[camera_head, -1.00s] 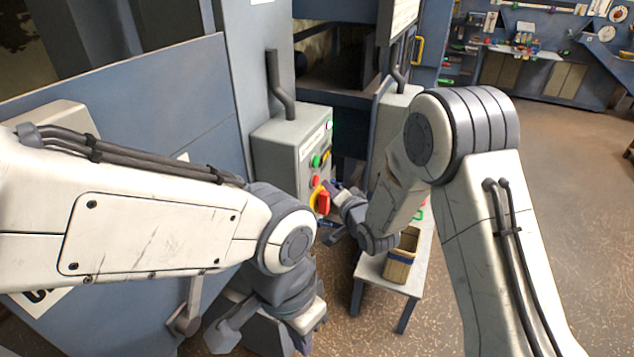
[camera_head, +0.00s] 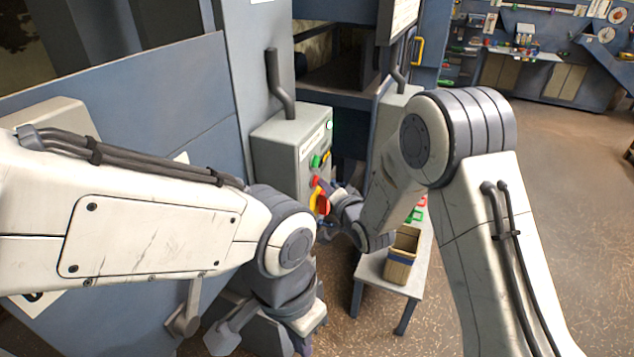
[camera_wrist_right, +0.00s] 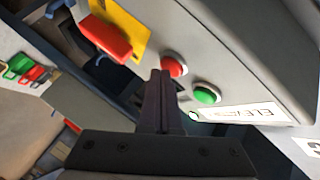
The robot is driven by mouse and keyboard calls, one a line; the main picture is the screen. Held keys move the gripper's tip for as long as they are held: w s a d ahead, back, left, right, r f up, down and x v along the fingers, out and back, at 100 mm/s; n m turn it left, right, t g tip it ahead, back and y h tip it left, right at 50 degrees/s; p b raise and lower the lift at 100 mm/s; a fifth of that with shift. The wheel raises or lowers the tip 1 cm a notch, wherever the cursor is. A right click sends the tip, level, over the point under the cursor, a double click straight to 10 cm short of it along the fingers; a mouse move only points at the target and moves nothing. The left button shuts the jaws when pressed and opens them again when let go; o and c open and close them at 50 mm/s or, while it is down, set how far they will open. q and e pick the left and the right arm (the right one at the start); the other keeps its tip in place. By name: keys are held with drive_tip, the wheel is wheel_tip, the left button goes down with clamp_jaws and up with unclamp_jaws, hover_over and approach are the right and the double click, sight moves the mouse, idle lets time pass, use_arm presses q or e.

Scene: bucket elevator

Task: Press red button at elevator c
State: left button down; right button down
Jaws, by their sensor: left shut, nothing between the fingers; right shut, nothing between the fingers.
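The grey elevator control box (camera_head: 280,150) stands left of centre in the head view. Its red button (camera_head: 315,181) sits between a green button (camera_head: 316,161) and a red-and-yellow rotary switch (camera_head: 322,201). In the right wrist view the red button (camera_wrist_right: 173,65) is just beyond my right gripper's (camera_wrist_right: 160,78) shut, empty fingertips. They overlap its edge in the picture; I cannot tell whether they touch. My right gripper (camera_head: 326,190) also shows beside the box in the head view. My left gripper (camera_head: 303,346) is low in the head view, shut and empty, partly hidden.
A small table (camera_head: 375,268) with a wooden bin (camera_head: 402,257) and several red and green pieces stands right of the box. A pipe (camera_head: 278,85) rises from the box. In the wrist view, the switch's red handle (camera_wrist_right: 105,38) lies close to my right fingers. Open floor is at right.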

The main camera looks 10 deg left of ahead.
drive_tip(key=shift+a, duration=0.25)
drive_tip(key=shift+d, duration=0.1)
idle(0.4)
drive_tip(key=shift+s+d+b, duration=0.2)
drive_tip(key=shift+d+b, duration=0.15)
drive_tip(key=shift+d, duration=0.4)
drive_tip(key=d, duration=0.1)
drive_tip(key=s+d, duration=0.1)
drive_tip(key=d, duration=0.2)
drive_tip(key=shift+s+d+b, duration=0.3)
drive_tip(key=shift+d+b, duration=0.1)
idle(0.4)
